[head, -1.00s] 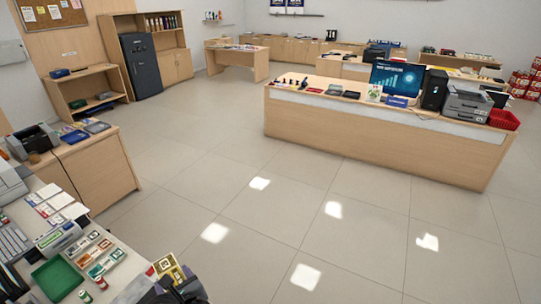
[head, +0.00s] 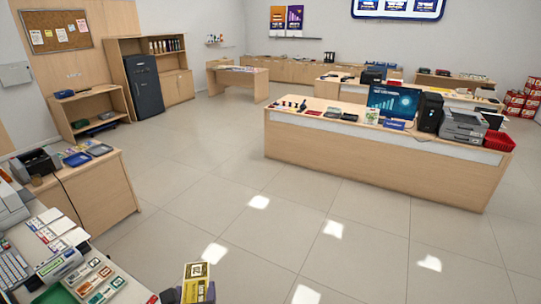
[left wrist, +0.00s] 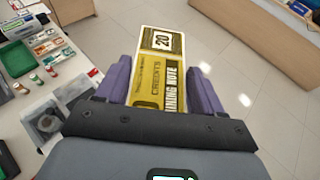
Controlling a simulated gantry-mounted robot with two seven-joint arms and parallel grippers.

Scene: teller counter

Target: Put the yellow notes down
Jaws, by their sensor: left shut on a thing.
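The yellow notes (left wrist: 158,75) are a yellow bundle printed with "20". They stand out between the two purple fingers of my left gripper (left wrist: 160,85) in the left wrist view, and the gripper is shut on them. In the head view the notes (head: 195,284) show at the bottom edge, with part of my left gripper (head: 190,294) around them. They are held up beside the right edge of the near counter (head: 118,290), out over the floor side. My right gripper is in neither view.
The near counter holds a tray of banknotes (head: 97,280), a green tray (left wrist: 15,60), a keyboard (head: 13,268) and small stamp bottles (left wrist: 50,71). The tiled floor to the right is clear. A long counter (head: 380,165) with a monitor stands farther off.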

